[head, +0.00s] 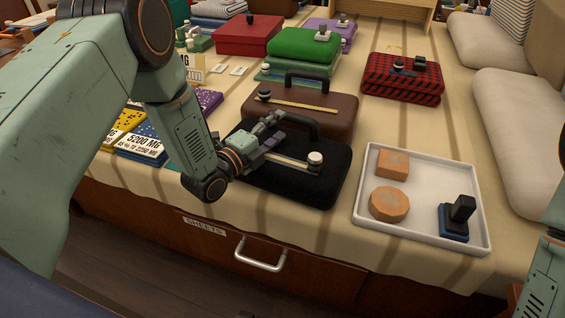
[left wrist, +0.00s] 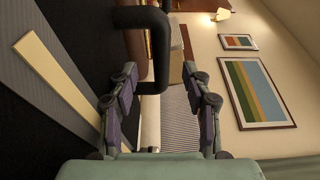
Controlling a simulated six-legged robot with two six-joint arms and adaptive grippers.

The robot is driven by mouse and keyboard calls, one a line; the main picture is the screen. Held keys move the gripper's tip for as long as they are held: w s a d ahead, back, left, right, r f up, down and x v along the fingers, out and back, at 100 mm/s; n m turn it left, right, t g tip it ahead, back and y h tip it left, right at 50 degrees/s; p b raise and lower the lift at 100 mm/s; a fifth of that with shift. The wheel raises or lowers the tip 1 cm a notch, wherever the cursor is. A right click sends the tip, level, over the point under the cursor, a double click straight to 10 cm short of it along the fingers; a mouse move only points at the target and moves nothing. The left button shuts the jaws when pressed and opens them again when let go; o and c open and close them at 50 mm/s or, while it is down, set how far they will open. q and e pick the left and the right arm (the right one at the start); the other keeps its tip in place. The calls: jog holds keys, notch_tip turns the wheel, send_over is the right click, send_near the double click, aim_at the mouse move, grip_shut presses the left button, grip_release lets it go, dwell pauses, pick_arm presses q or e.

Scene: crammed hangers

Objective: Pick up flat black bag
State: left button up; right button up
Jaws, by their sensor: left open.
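The flat black bag (head: 330,180) lies on the cloth-covered table near its front edge, with a pale strip and a white-topped knob on its upper face. Its black handle (head: 303,122) arches up along the far side. My left gripper (head: 270,134) is open above the bag's left part, pointing toward the handle. In the left wrist view, the handle (left wrist: 160,40) shows ahead between the open fingers (left wrist: 160,82), and the dark bag (left wrist: 75,105) fills the left side. I cannot tell whether the fingers touch the handle. My right gripper is out of view.
A brown case (head: 325,112) lies just behind the bag. A white tray (head: 418,238) with two orange blocks (head: 390,203) and a dark stamp-like object (head: 458,217) sits to the right. Price-tagged boxes (head: 142,145) stand left. A red plaid case (head: 403,80) is farther back.

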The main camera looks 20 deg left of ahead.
aim_at(288, 119)
pick_arm(q)
jog(key=shift+w+d+r, duration=0.1)
jog(key=shift+w+d, duration=0.25)
jog(key=shift+w, duration=0.15)
jog(key=b+x, duration=0.1)
jog(key=x, duration=0.3)
jog(key=shift+w+b, duration=0.25)
jog(key=shift+b, duration=0.15)
jog(key=shift+d, duration=0.1)
jog(key=c, duration=1)
grip_shut()
jog(key=shift+r, duration=0.1)
